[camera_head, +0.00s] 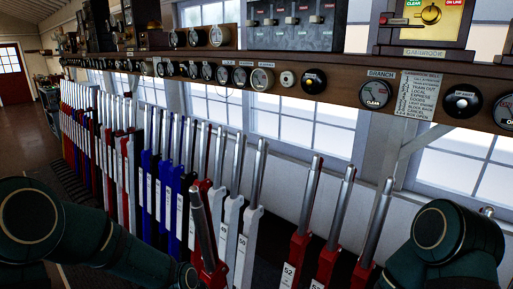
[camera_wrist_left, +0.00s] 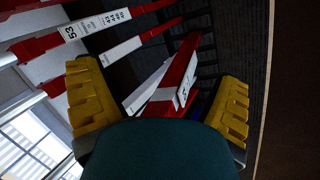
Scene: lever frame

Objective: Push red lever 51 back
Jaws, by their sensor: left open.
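The lever marked 53 (camera_wrist_left: 72,32) is at upper left there. My right gripper is out of view.
White levers (camera_head: 244,235) stand upright left of lever 52, with blue and more red ones beyond. More red levers (camera_head: 331,255) stand to its right. A shelf of dials (camera_head: 300,75) runs above the row, before windows. Dark floor shows right in the wrist view.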

